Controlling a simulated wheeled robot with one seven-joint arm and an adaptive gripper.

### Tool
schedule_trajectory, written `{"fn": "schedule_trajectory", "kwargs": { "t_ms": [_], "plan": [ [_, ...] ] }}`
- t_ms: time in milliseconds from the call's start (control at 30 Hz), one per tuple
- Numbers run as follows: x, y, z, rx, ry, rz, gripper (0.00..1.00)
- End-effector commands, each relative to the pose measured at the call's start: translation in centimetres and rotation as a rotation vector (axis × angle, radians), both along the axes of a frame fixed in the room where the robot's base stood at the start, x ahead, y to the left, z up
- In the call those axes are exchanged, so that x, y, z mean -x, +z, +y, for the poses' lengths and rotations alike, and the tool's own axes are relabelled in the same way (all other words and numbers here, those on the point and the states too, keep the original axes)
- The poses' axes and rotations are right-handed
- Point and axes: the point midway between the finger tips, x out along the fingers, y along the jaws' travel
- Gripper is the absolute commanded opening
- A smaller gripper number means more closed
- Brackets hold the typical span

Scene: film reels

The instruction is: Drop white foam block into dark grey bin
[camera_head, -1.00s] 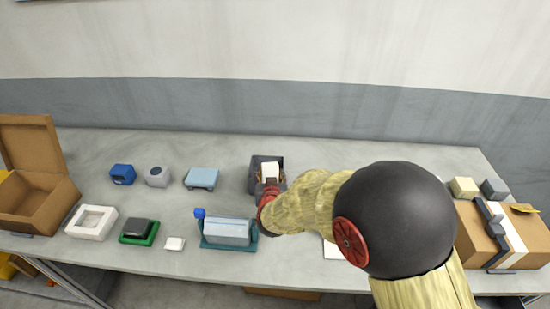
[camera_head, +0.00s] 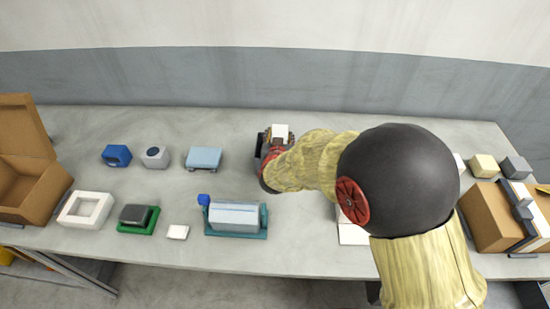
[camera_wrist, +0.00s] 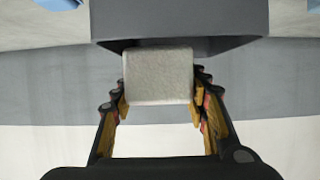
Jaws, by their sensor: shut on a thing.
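The white foam block (camera_head: 280,131) is held between the fingers of my gripper (camera_head: 276,142) at the back right of the dark grey bin (camera_head: 259,146). In the wrist view the pale block (camera_wrist: 158,76) sits between both fingertips of my gripper (camera_wrist: 160,95). A grey wall of the bin (camera_wrist: 180,20) shows just beyond it at the top of that view. My gripper and arm hide much of the bin in the head view. I cannot tell whether the block is over the opening or past the rim.
Left of the bin are a light-blue tray (camera_head: 204,158), a grey block (camera_head: 155,157) and a blue box (camera_head: 117,155). A teal holder (camera_head: 236,219) stands in front. An open cardboard box (camera_head: 25,185) is far left; another box (camera_head: 490,222) is at right.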

Motion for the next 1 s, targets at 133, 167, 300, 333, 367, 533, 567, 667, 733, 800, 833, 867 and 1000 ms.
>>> {"fn": "schedule_trajectory", "kwargs": {
  "t_ms": [133,167,300,333,367,533,567,667,733,800,833,867,1000],
  "plan": [
    [-0.02,-1.5,0.01,0.0,0.0,0.0,0.27],
    [-0.02,-1.58,0.01,0.0,0.0,-0.001,0.27],
    [-0.02,-1.59,0.02,0.0,0.0,-0.001,0.27],
    [-0.03,-1.56,0.02,0.0,0.0,-0.001,0.27],
    [-0.02,-1.54,0.02,0.0,0.0,-0.001,0.27],
    [-0.02,-1.53,0.02,0.0,0.0,-0.001,0.5],
    [-0.02,-1.53,0.02,0.0,0.001,-0.001,0.51],
    [-0.01,-1.54,0.02,0.0,0.001,0.0,0.57],
    [-0.01,-1.55,0.02,0.001,0.001,0.0,0.61],
    [-0.01,-1.55,0.02,0.001,0.0,0.0,0.65],
    [-0.01,-1.55,0.02,0.001,0.0,0.0,0.66],
    [-0.01,-1.55,0.02,0.001,0.0,0.0,0.66],
    [0.0,-1.56,0.01,0.001,0.0,0.0,0.66]
  ]
}}
